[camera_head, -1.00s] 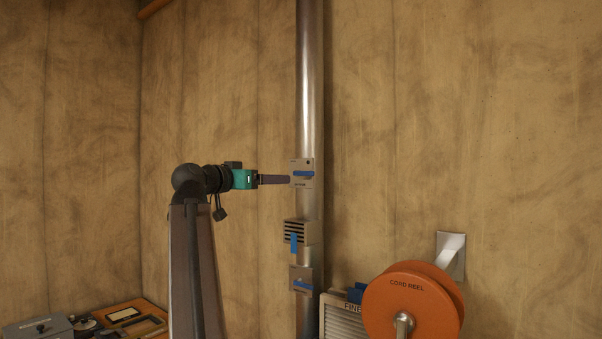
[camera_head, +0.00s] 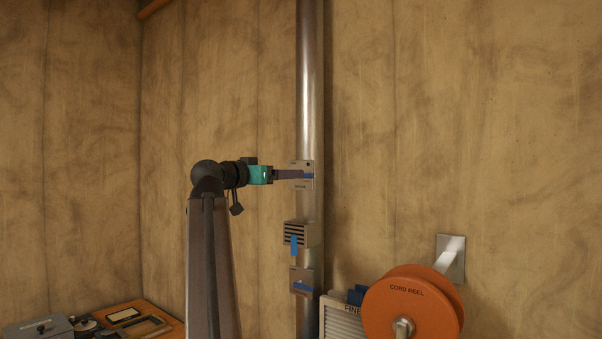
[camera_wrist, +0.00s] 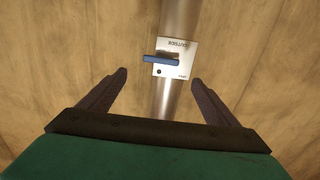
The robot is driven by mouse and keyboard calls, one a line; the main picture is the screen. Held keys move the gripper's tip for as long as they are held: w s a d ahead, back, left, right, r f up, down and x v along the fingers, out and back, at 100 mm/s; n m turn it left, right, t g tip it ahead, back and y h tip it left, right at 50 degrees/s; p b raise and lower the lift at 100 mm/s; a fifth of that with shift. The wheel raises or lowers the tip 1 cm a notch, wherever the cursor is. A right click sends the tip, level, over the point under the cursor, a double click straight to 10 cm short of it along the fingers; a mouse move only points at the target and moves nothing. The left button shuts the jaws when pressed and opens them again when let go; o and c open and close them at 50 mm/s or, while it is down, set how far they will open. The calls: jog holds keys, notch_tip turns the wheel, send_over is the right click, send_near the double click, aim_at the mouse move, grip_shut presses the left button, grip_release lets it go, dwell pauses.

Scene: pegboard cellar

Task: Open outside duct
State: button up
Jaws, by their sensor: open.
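The outside duct is a shiny vertical metal pipe (camera_head: 310,90) on the wall. A square metal plate (camera_head: 302,184) with a blue handle (camera_head: 308,176) is mounted on its upper part. In the wrist view the plate (camera_wrist: 175,57) carries small lettering that appears upside down, and the blue handle (camera_wrist: 161,60) lies crosswise to the pipe. My gripper (camera_head: 303,175) is in front of this plate, its fingers overlapping part of the handle in the head view. In the wrist view my gripper (camera_wrist: 158,76) is open, with the handle ahead of and between the fingertips, and nothing held.
Below on the pipe are a slatted vent (camera_head: 299,233) with a blue tab and another plate (camera_head: 301,274) with a blue handle. Trays (camera_head: 137,318) sit at lower left.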

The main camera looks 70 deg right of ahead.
jog(key=p+x, duration=0.2)
jog(key=x, duration=0.8)
jog(key=shift+p, duration=0.4)
jog(key=shift+d, duration=0.1)
jog(key=shift+c, duration=0.3)
